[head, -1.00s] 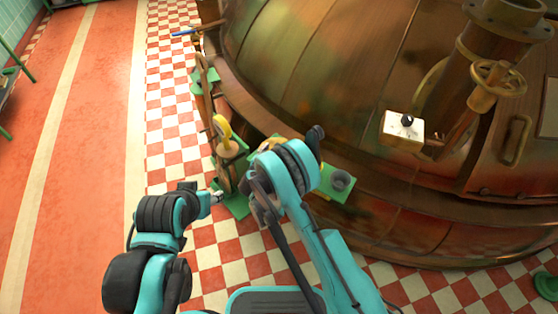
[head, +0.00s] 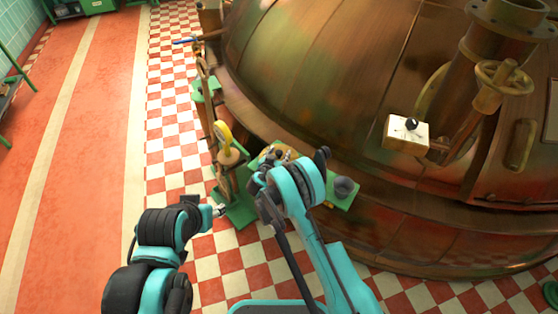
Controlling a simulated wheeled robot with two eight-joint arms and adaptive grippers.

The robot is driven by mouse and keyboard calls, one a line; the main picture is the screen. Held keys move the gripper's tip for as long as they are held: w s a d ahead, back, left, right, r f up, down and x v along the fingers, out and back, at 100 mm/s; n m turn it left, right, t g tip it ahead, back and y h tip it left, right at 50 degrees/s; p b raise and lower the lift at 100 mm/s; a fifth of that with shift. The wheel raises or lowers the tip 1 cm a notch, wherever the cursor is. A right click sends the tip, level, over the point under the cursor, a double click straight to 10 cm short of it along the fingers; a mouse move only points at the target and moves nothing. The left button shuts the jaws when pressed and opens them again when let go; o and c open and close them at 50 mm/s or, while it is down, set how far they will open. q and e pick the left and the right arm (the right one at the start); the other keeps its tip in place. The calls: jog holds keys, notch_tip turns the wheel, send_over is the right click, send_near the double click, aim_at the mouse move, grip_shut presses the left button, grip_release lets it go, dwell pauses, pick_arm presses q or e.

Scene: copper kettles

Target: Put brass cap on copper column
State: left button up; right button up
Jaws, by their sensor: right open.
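I cannot single out the brass cap for sure. Several small brass-coloured parts (head: 274,153) lie on a green shelf beside the kettle, partly behind my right arm. A thin upright copper-brown stand (head: 226,182) on a green base (head: 240,212) may be the copper column. It carries a yellow ring (head: 223,133) and a pale tan disc (head: 229,156). My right gripper (head: 261,184) is open, just right of the stand and in front of the shelf. I see nothing clearly between its fingers. My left gripper (head: 219,210) is small in view, near the green base, its jaws unclear.
The big copper kettle (head: 330,90) fills the right side. A grey cup (head: 344,187) stands on the shelf's green right end (head: 338,202). A white box with a black knob (head: 407,133) and a handwheel (head: 503,77) stick out. The tiled floor at left is clear.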

grip_shut()
jog(key=shift+r, duration=0.1)
